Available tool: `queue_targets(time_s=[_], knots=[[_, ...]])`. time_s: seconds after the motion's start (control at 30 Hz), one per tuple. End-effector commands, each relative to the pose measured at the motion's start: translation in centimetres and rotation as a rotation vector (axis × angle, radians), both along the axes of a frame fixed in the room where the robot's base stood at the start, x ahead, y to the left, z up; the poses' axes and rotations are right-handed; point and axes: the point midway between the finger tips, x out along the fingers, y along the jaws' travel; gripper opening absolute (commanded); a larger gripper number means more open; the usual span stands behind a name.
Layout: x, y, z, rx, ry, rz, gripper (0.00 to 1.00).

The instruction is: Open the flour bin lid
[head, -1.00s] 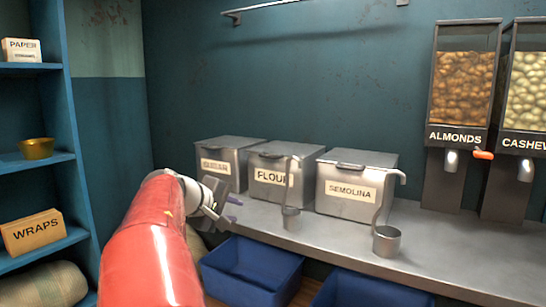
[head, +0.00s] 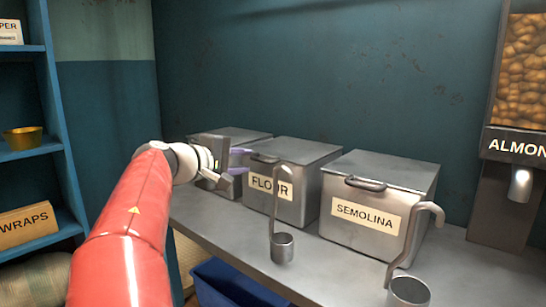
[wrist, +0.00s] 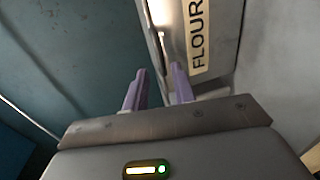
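The flour bin (head: 309,200) is a grey metal box with a FLOUR label, standing between two other bins on the counter. Its lid (head: 302,150) lies shut on top, with a dark handle (head: 265,158) at the front edge. My gripper (head: 238,161) is open and empty, just left of the handle and at about lid height, in front of the left bin. In the wrist view the two purple fingers (wrist: 157,88) are apart with nothing between them. The flour bin's label (wrist: 198,38) shows just beyond the right finger. I cannot tell whether the gripper touches the bin.
The semolina bin (head: 373,215) stands to the right, and a left bin (head: 236,137) is partly hidden behind my gripper. A blue crate (head: 225,283) is below the counter. Shelves stand left.

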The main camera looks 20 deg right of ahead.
Motion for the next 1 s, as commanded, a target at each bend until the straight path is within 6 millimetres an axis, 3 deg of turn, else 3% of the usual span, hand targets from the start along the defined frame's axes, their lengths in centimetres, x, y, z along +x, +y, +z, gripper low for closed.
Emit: queue_targets(time_s=[0.43, 0.83, 1.0], knots=[[3.6, -5.2, -1.4, -0.001, 0.001, -0.004, 0.26], [4.3, -6.0, -1.7, 0.001, 0.001, 0.0, 0.26], [4.3, -6.0, -1.7, 0.001, 0.001, 0.0, 0.07]])
